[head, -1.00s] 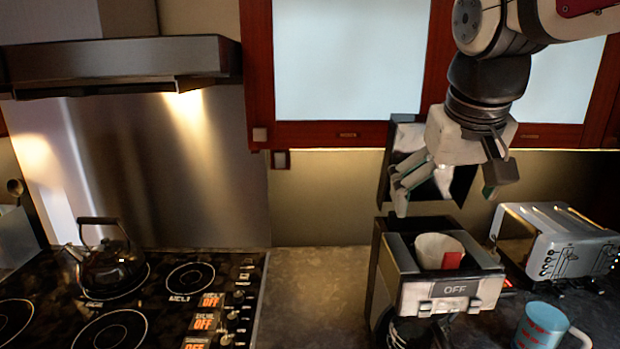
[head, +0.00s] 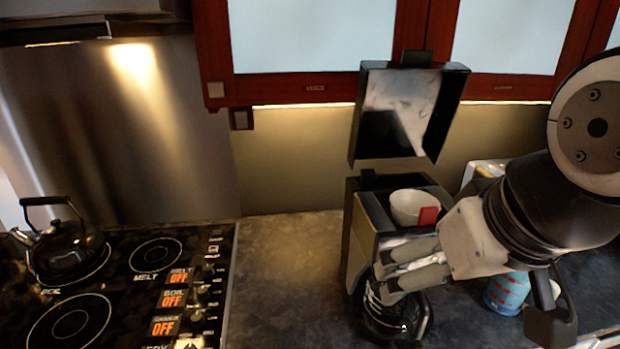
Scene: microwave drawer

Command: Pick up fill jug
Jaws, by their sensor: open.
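A dark glass jug with a black handle (head: 395,318) stands at the foot of the coffee machine, partly hidden by my fingers. A blue cup-like vessel with red marks (head: 506,293) stands on the counter to the right, partly hidden behind my gripper. I cannot tell which of the two is the fill jug. My gripper (head: 468,300) is open, with nothing seen between its fingers. Its pale fingers are on the left, in front of the machine and over the glass jug in the picture. Its dark finger is on the right, past the blue vessel. Contact cannot be told.
The coffee machine (head: 362,235) has its lid (head: 453,110) raised and a white filter (head: 404,205) with a red tab inside. A toaster (head: 486,170) is mostly hidden behind my arm. A black kettle (head: 65,245) stands on the stove (head: 120,305). Counter (head: 285,270) left of the machine is clear.

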